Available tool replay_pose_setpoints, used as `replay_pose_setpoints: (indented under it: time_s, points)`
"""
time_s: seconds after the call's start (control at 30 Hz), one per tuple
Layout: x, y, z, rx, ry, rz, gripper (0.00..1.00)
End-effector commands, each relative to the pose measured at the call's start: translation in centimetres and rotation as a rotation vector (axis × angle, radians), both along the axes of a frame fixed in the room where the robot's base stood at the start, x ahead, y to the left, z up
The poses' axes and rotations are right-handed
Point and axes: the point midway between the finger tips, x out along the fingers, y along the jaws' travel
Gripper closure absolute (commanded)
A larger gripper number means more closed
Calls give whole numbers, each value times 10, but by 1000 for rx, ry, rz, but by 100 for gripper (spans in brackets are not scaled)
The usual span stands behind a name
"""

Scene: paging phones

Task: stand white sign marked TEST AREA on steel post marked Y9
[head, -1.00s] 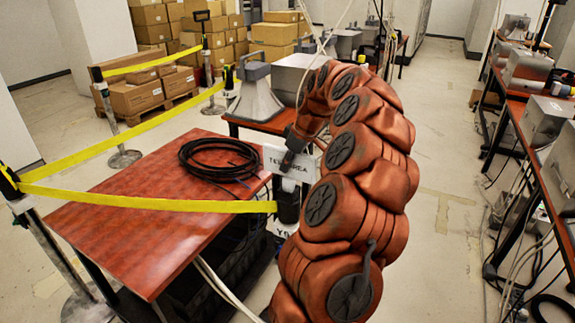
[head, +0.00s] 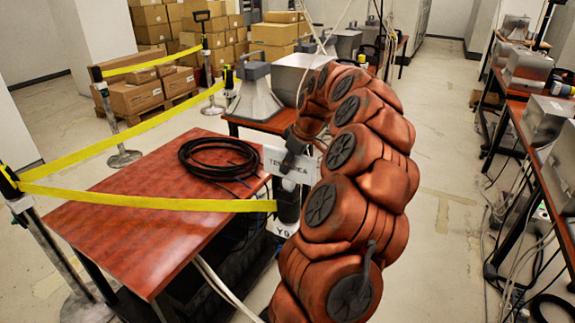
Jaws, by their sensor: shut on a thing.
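The white sign (head: 272,160) lettered TEST AREA is upright at the right edge of the red table, partly hidden by my gripper and arm. My gripper (head: 289,160) is shut on the sign, over the middle of its lettering. The steel post marked Y9 stands directly below, with its dark head (head: 287,205) and a white label (head: 283,229) showing. The sign's lower edge is close above the post head; I cannot tell whether they touch. My arm hides the right side of the post and sign.
A red table (head: 140,225) holds a coiled black cable (head: 217,158). Yellow tape (head: 150,201) runs from a left post to the Y9 post. A grey horn-shaped device (head: 256,95) stands behind. The floor at right (head: 445,200) is open.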

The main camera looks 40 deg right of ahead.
Motion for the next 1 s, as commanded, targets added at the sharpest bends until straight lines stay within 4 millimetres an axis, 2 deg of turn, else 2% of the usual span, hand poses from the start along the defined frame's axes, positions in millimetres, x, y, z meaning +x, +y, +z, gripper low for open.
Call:
replay_pose_setpoints:
  time_s: [0.07, 0.1, 0.2, 0.53, 1.0]
  points:
    - [0, 0, -2, 0, 0, 0, 100]
    - [0, 0, -1, 0, 0, 0, 83]
    - [0, 0, -1, 0, 0, 0, 76]
    - [-1, -1, 1, -1, -1, 0, 76]
    - [-11, -4, 29, -1, -1, -1, 76]
